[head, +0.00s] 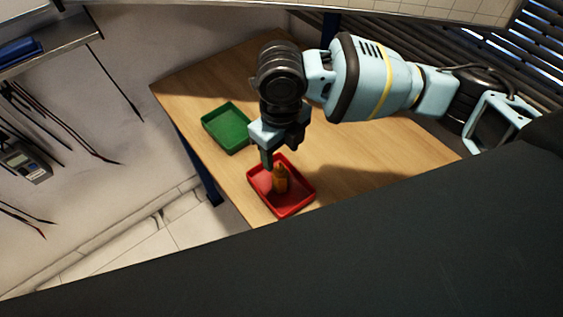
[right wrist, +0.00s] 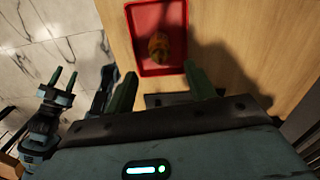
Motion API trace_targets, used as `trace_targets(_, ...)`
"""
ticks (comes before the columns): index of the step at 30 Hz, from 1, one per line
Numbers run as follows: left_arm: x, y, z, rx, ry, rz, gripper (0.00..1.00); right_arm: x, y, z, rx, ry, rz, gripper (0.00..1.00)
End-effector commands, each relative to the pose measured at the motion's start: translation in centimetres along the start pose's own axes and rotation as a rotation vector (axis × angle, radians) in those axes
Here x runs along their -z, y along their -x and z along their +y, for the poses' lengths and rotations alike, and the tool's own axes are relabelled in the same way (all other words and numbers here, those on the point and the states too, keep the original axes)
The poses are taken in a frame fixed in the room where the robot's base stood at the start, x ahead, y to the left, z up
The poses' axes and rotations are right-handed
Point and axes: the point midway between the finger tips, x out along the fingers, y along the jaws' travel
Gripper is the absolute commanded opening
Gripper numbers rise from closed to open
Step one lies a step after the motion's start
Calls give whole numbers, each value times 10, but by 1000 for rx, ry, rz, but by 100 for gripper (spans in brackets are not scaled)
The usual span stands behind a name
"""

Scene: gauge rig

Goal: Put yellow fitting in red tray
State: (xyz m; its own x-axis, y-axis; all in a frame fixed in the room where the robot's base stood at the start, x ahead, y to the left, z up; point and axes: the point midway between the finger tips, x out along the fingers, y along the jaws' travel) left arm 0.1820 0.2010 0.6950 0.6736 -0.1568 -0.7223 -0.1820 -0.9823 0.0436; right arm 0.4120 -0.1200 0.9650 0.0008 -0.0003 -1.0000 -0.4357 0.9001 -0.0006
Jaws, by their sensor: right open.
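The yellow fitting (head: 280,181), orange-yellow with a narrower top, stands inside the red tray (head: 303,204) on the wooden table. In the right wrist view the fitting (right wrist: 159,47) lies within the walls of the red tray (right wrist: 143,70). My right gripper (head: 277,157) is just above the fitting, pointing down. Its two fingers (right wrist: 160,72) are spread wide with nothing between them, and the fitting shows beyond their tips, apart from them. My left gripper (right wrist: 63,80) shows only in the right wrist view, at the left, with its fingers apart and empty.
A green tray (head: 227,128) sits empty on the table (head: 190,82), behind and left of the red one. The table's left edge is close to both trays. Clear tabletop lies right of the red tray. A wall with hanging leads and a meter (head: 26,162) is at the left.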

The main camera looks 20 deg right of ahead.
Motion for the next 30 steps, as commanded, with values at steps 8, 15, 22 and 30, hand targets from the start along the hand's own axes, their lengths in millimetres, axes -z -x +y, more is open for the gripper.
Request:
trace_targets(8, 3, 0, 0, 1, -1, 5, 43, 0, 35, 0, 0, 1, 0, 55)
trace_targets(15, 2, 1, -1, 1, -1, 3, 43, 0, 40, 0, -1, 1, 1, 55)
trace_targets(22, 1, 1, -1, 1, -1, 2, 43, 0, 40, 0, -1, 1, 1, 55)
trace_targets(30, 1, 1, -1, 1, -2, 2, 43, 0, 39, 1, -1, 1, 2, 55)
